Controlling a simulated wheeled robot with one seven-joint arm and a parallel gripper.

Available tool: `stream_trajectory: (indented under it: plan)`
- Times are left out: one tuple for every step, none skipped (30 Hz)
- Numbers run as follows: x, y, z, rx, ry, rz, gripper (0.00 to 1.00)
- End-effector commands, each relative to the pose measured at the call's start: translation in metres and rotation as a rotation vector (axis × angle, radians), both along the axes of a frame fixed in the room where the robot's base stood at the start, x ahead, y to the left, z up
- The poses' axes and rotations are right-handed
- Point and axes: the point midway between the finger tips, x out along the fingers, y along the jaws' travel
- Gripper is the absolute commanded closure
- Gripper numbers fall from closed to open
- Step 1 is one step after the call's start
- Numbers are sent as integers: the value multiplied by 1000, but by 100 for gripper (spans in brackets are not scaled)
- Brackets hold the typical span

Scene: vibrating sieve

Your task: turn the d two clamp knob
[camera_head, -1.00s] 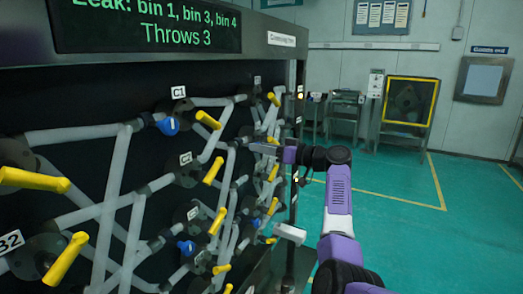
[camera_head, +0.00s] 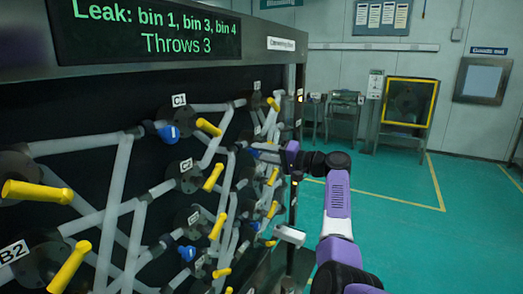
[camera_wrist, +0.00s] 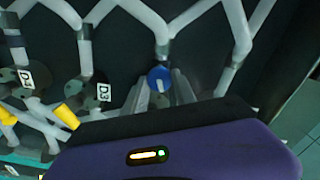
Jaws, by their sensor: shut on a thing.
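In the wrist view a blue clamp knob (camera_wrist: 160,77) with a pale stripe sits on a pipe joint, between the two grey fingers of my gripper (camera_wrist: 158,92). The fingers are closed around it. No label on this knob can be read. Labelled valve hubs with yellow handles, one reading D3 (camera_wrist: 103,92), lie to its left. In the head view my gripper (camera_head: 262,152) reaches left into the pipework at the far part of the panel, with a bit of blue at its tip. The pipes partly hide the contact there.
Other blue knobs (camera_head: 169,133) and several yellow handles (camera_head: 213,177) stick out from the dark pipe panel. A display (camera_head: 150,30) above reads "Leak: bin 1, bin 3, bin 4" and "Throws 3". Green floor (camera_head: 400,230) to the right is open.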

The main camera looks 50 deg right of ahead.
Motion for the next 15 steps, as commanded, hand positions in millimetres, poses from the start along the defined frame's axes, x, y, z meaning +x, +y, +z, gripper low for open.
stream_trajectory:
  plan:
    - [0, -1, 3, 45, 10, -3, 100]
    - [0, -1, 3, 73, 17, -3, 100]
    - [0, -1, 3, 110, 25, -3, 100]
    - [0, -1, 3, 136, 31, -3, 100]
    - [0, -1, 2, 163, 37, -3, 100]
    - [0, -1, 2, 198, 45, -3, 100]
    - [0, -1, 2, 224, 51, -3, 100]
    - [0, -1, 2, 250, 57, -3, 100]
    - [0, -1, 2, 282, 64, -3, 100]
    - [0, -1, 2, 304, 69, -3, 100]
    - [0, -1, 2, 328, 75, -3, 100]
    - [0, -1, 2, 356, 81, -3, 100]
    - [0, -1, 2, 376, 86, -3, 100]
    - [0, -1, 1, 397, 91, -3, 100]
    - [0, -1, 1, 420, 96, -3, 100]
